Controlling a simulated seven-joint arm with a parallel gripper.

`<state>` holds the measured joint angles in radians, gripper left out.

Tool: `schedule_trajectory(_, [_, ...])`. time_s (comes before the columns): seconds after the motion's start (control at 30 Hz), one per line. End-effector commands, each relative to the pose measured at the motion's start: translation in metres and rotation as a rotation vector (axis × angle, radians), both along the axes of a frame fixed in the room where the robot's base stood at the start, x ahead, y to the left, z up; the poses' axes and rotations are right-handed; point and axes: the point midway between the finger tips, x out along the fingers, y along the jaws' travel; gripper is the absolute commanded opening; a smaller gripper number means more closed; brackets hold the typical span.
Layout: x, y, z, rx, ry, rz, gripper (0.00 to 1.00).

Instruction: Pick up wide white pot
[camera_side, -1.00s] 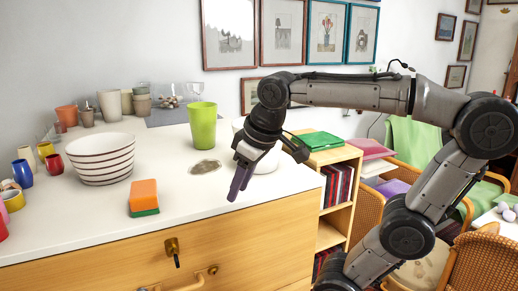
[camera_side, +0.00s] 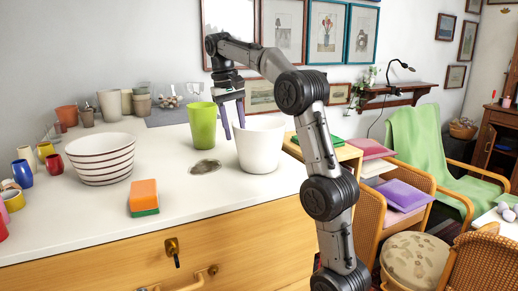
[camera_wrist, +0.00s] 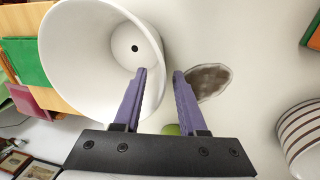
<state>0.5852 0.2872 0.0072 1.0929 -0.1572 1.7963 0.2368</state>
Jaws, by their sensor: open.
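The wide white pot (camera_side: 260,148) stands upright on the white countertop, near its right end. In the wrist view the pot (camera_wrist: 85,60) fills the upper left, and I look into it at an empty inside with a dark hole in its bottom. My gripper (camera_side: 235,132) is open and points down at the pot's left rim. In the wrist view the purple fingers of my gripper (camera_wrist: 159,71) lie on either side of the rim, one over the inside and one outside. I cannot tell whether either finger touches the wall.
A green cup (camera_side: 203,126) stands just left of my gripper. A grey-brown flat patch (camera_side: 206,167) lies in front. A striped bowl (camera_side: 101,158) and an orange-and-green sponge (camera_side: 143,196) are farther left. The counter between them is clear.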

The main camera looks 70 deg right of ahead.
Motion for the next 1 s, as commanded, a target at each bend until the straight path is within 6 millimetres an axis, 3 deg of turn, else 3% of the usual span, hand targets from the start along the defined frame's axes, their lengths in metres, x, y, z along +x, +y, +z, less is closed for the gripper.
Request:
schedule_trajectory(0.27, [-0.003,-0.002,-0.022,0.001,-0.001,0.0,0.41])
schedule_trajectory(0.6, [-0.008,-0.006,-0.063,0.0,-0.001,0.001,0.41])
schedule_trajectory(0.9, [-0.008,-0.006,-0.067,-0.001,-0.002,0.002,0.41])
schedule_trajectory(1.0, [-0.008,-0.006,-0.067,-0.001,-0.002,0.002,0.23])
